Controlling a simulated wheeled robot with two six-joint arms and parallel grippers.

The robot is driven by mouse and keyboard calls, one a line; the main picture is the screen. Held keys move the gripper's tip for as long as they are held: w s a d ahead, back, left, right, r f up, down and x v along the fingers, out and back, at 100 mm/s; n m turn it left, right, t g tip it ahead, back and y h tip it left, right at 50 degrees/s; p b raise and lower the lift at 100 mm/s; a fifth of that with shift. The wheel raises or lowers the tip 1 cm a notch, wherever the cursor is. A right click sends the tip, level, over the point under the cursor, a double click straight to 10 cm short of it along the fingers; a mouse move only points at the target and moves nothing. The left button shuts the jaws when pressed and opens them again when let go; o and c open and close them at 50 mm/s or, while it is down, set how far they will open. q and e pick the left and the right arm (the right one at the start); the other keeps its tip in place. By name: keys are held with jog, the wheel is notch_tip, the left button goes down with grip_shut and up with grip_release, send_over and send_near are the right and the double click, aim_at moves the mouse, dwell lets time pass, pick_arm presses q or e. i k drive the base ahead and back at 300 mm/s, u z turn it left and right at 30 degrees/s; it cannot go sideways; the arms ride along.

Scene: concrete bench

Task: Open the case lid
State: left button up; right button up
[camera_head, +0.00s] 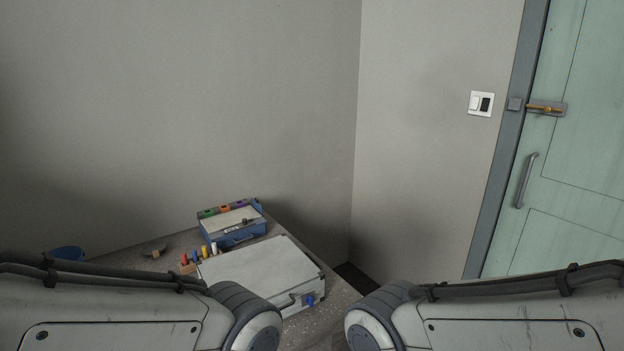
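The case (262,272) is a flat, light grey box with its lid shut. It lies on the concrete bench (325,318) near the corner of the room. Its front side shows a dark handle (285,302) and a blue latch (310,300). My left arm covers the left part of the case's front. My two arms come in from the lower left and lower right, but neither gripper is in view.
Behind the case stands a blue box (238,236) with coloured parts along its back. Small coloured pegs (200,254) stand left of it. A blue bowl (68,253) is at the far left. A wall is behind the bench, and a green door (560,150) is at right.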

aim_at(275, 269)
jog(key=u, duration=0.05)
jog(key=k, duration=0.65)
jog(key=u, duration=0.5)
jog(key=i, duration=1.1)
jog(key=z, duration=0.55)
